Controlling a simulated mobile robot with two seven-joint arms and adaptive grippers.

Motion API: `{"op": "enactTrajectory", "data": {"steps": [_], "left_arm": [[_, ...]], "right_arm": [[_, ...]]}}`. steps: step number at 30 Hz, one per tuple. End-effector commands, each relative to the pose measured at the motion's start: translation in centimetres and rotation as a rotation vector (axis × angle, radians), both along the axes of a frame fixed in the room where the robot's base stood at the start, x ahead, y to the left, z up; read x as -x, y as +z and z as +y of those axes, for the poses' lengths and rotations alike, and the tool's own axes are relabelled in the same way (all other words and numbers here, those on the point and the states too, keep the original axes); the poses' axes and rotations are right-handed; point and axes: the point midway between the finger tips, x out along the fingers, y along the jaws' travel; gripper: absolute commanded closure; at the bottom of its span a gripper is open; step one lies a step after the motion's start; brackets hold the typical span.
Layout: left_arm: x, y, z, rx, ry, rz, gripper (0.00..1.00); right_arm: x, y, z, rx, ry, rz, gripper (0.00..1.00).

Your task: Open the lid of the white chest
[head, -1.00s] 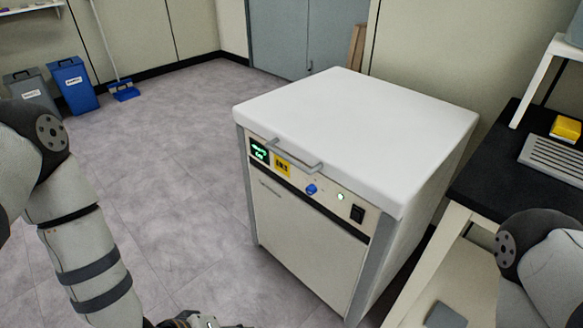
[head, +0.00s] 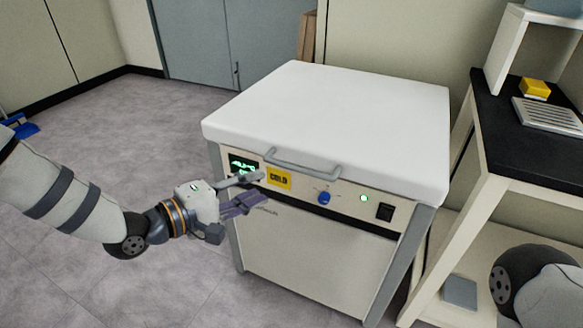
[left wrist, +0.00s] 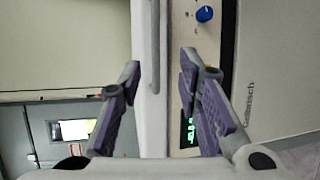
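The white chest (head: 330,105) stands in the middle of the head view with its white lid down. A grey bar handle (head: 302,164) is on the lid's front edge. My left gripper (head: 264,186) is open and empty in front of the chest's control panel, by the display and just left of and below the handle. In the left wrist view, the fingers (left wrist: 162,72) are wide apart, and the handle (left wrist: 155,45) and lid edge show between them, seemingly beyond the tips. I cannot tell whether anything touches. My right gripper is out of view.
The front panel carries a green display (head: 243,165), a yellow label (head: 279,179), a blue knob (head: 324,198) and a black switch (head: 385,212). A black-topped bench (head: 500,150) with a yellow object (head: 536,88) stands close on the right.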

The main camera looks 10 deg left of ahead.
Motion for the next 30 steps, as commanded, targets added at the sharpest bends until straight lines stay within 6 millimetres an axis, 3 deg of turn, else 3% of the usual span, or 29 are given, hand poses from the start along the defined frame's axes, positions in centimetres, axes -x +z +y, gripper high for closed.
{"op": "enactTrajectory", "data": {"steps": [5,18,30], "left_arm": [[-1.0,0.2,-0.6,0.012,-0.002,-0.010,0.69],[-8.3,-1.6,-6.9,0.009,-0.001,-0.009,0.69],[-9.3,-1.7,-7.7,0.012,0.000,-0.009,0.71]], "right_arm": [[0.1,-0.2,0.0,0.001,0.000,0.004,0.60],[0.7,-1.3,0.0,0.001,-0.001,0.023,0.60],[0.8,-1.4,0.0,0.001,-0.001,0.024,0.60]]}}
